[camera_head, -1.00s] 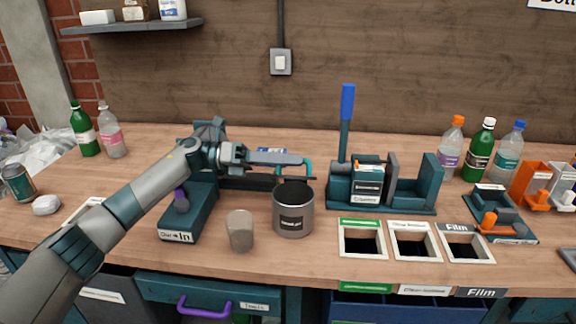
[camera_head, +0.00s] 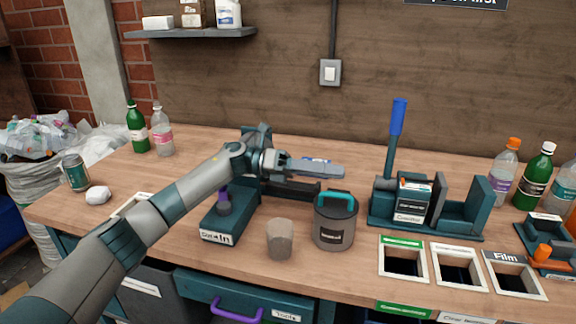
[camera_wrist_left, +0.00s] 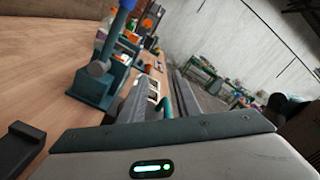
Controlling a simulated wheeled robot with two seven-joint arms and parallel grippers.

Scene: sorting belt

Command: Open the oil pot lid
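The oil pot (camera_head: 334,232) is a grey can with a label and stands on the bench. Its lid with a teal arched handle (camera_head: 338,201) sits on the pot's top. My left gripper (camera_head: 328,170) is just above and behind the handle, with nothing seen in its fingers. In the left wrist view the two fingers (camera_wrist_left: 157,100) appear apart, with the teal handle (camera_wrist_left: 166,106) showing between them. The lid itself is hidden there. My right gripper is out of view.
A beige cup (camera_head: 280,240) stands left of the pot. A teal press with a blue lever (camera_head: 398,118) stands to the right, behind framed openings (camera_head: 402,262). A teal "In" stand (camera_head: 228,215) is under my left arm. Bottles (camera_head: 137,130) stand at the back left.

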